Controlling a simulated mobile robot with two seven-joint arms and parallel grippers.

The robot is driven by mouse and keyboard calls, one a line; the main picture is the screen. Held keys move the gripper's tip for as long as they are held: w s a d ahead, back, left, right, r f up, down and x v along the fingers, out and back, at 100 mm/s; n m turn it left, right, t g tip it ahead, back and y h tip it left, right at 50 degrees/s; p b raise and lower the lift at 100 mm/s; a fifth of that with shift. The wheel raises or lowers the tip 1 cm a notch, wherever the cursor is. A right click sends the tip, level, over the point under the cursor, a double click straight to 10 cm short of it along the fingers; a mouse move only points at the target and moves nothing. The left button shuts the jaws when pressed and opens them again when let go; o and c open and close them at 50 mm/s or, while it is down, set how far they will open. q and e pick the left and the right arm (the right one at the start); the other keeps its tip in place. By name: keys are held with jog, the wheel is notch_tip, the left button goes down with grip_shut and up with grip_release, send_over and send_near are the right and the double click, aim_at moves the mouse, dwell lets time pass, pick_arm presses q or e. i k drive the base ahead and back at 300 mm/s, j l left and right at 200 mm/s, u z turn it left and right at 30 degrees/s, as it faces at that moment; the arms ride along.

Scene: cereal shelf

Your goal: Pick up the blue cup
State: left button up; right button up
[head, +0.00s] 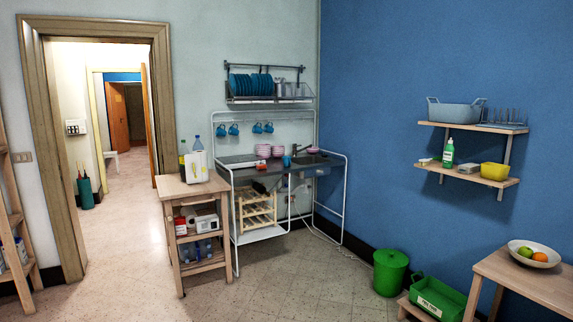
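Several blue cups hang from a rail on the wall above the sink unit, with one blue cup (234,129) among them. Another small blue cup (286,161) stands upright on the sink counter (247,173), beside some pink bowls (264,151). All of them are far off, across the room. Neither of my grippers shows in the head view.
A wooden cart (172,188) with bottles and a white appliance stands left of the sink unit. An open doorway (110,120) is at the left. A green bin (390,270), green crate (437,296) and wooden table (520,280) are at the right. The middle floor is clear.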

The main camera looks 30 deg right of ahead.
aim_at(286, 160)
jog(key=i+l+z, duration=0.4)
jog(key=i, duration=0.4)
jog(key=i+z, duration=0.45)
jog(key=i, duration=1.35)
jog(key=i+j+z, duration=0.1)
jog(key=i, duration=0.85)
jog(key=i+j+z, duration=0.1)
jog(key=i, duration=0.85)
jog(key=i+j+z, duration=0.1)
jog(key=i+z, duration=0.15)
jog(key=i, duration=0.15)
jog(key=i+j+z, duration=0.2)
jog(key=i, duration=0.2)
jog(key=i+j+z, duration=0.25)
jog(key=i+j, duration=0.05)
jog(key=i, duration=0.1)
